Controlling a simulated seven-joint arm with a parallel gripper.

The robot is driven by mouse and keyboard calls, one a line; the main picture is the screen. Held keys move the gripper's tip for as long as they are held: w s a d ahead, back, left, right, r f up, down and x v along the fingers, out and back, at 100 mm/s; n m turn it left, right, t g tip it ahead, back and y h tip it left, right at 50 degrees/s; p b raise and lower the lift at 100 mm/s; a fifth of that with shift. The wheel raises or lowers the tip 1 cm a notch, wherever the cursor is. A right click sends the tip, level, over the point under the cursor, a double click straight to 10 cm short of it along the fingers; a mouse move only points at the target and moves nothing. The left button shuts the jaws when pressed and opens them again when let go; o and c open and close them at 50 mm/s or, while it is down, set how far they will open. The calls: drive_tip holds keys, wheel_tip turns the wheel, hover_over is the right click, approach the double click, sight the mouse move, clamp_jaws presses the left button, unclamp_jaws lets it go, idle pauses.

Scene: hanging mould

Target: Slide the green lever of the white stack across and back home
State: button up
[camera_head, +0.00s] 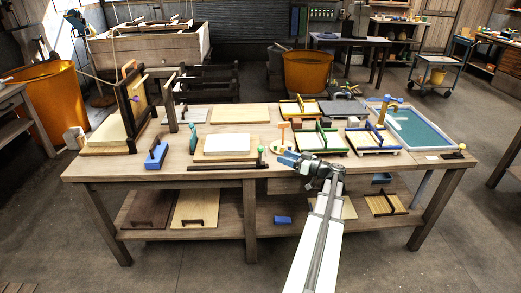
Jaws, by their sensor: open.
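The white stack (227,144) is a pale slab on a light wooden board, on the middle of the table. A dark rail (225,167) runs along its front edge. At the rail's right end stands a short upright lever with a green ball knob (260,149). Another green upright piece (193,138) stands at the stack's left side. My gripper (281,160) is just right of the green knob, low over the table's front edge, with its blue fingers pointing left. It is open and appears empty, apart from the lever.
A round pale disc with an orange T-shaped piece (283,128) stands behind my gripper. Green-edged (320,139) and blue-edged (372,139) frames lie to the right. A blue block (156,155) and an upright dark frame (137,100) stand left. Bare tabletop (120,166) shows at front left.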

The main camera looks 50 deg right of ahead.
sight(260, 149)
drive_tip(key=w, duration=0.4)
drive_tip(key=w+a, duration=0.1)
drive_tip(key=w, duration=0.3)
drive_tip(key=w+a, duration=0.1)
drive_tip(key=w, duration=0.3)
drive_tip(key=shift+w+a, duration=0.2)
drive_tip(key=shift+a, duration=0.05)
drive_tip(key=shift+c, duration=0.2)
clamp_jaws()
